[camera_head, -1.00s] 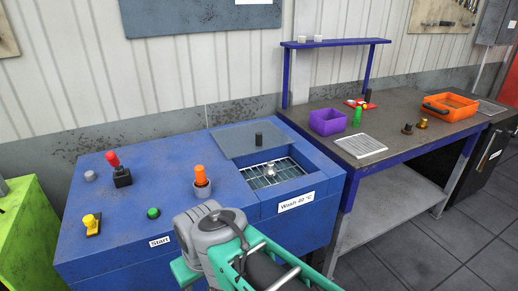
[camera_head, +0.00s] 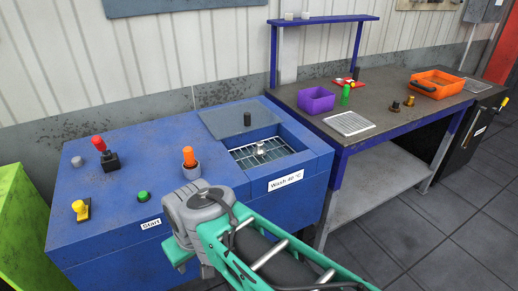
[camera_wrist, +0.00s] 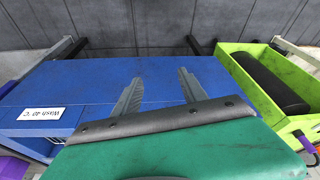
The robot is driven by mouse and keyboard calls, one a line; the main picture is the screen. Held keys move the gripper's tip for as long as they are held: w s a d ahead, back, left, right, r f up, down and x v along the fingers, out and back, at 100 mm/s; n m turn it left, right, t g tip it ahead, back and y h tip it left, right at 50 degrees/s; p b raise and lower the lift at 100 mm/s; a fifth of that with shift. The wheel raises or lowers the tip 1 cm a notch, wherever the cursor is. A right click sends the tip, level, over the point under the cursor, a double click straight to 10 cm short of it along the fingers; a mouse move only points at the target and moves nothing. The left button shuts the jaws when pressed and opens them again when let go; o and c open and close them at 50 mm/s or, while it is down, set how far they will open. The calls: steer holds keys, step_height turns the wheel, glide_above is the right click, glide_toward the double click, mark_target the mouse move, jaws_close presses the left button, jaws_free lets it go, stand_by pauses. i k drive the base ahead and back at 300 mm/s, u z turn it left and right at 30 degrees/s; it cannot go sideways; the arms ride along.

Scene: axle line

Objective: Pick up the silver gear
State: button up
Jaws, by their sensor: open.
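A small silver part, which looks like the silver gear (camera_head: 261,147), sits on the wire rack (camera_head: 246,155) inside the open basin of the blue washing machine (camera_head: 105,205). It is small, so its teeth are not clear. The silver gear does not show in the wrist view. My gripper (camera_wrist: 160,78) is open and empty, its two fingers apart over the blue machine top. In the head view my arm is in front of the machine, left of and nearer than the basin, and the fingers are mostly hidden.
The basin's lid with a black knob (camera_head: 247,119) is open. An orange-topped post (camera_head: 189,157), a red lever (camera_head: 99,144) and a green button (camera_head: 143,196) stand on the machine. A workbench (camera_head: 385,125) with a purple bin (camera_head: 315,100) is at right. A lime bin (camera_wrist: 270,80) stands beside the machine.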

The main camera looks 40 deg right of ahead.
mark_target(259, 151)
steer(key=k, duration=0.5)
steer(key=z, duration=2.05)
steer(key=i, duration=1.7)
steer(key=u, duration=2.75)
